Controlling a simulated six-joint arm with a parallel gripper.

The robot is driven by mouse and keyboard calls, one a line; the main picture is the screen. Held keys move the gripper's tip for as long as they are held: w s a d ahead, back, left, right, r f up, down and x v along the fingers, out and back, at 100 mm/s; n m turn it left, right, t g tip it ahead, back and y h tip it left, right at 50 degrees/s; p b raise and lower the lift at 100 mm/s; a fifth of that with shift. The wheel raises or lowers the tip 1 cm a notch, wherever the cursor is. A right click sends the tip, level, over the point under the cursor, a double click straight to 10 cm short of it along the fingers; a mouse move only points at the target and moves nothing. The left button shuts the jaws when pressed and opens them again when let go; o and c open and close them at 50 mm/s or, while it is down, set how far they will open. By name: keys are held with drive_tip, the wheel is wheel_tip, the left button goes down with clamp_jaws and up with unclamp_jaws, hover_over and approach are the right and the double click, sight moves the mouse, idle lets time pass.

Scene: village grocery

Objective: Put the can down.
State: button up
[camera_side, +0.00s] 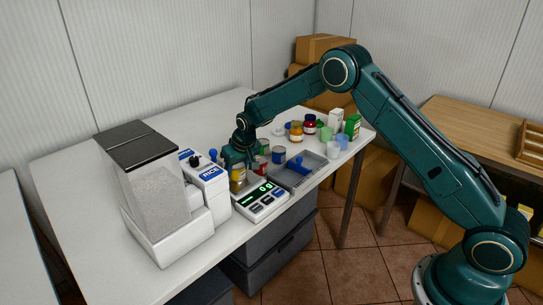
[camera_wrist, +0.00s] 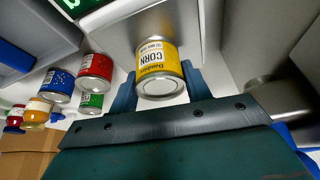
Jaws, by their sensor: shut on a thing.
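The can is yellow with a white band reading CORN; it shows in the wrist view (camera_wrist: 158,68) and in the side view (camera_side: 238,176). My gripper (camera_side: 238,165) is shut on it; in the wrist view its two blue fingers (camera_wrist: 160,88) stand on either side of the can. The can is over or at the pan of the white scale (camera_side: 262,205), which has a lit green display. I cannot tell whether the can's base touches the pan. My gripper hides part of the can in the side view.
A rice dispenser (camera_side: 155,195) stands close left of my gripper. A grey tray (camera_side: 318,164) with a blue-handled thing lies right of the scale. Red (camera_wrist: 95,70), blue (camera_wrist: 58,85) and green (camera_wrist: 90,102) cans stand nearby. Jars and cups stand farther right. The table's back left is clear.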

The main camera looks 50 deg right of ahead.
drive_tip(key=o, duration=1.1)
drive_tip(key=shift+c, duration=0.2)
drive_tip(key=shift+v, duration=0.8)
drive_tip(key=v, duration=1)
drive_tip(key=shift+r, duration=0.35)
drive_tip(key=shift+s+r, duration=0.1)
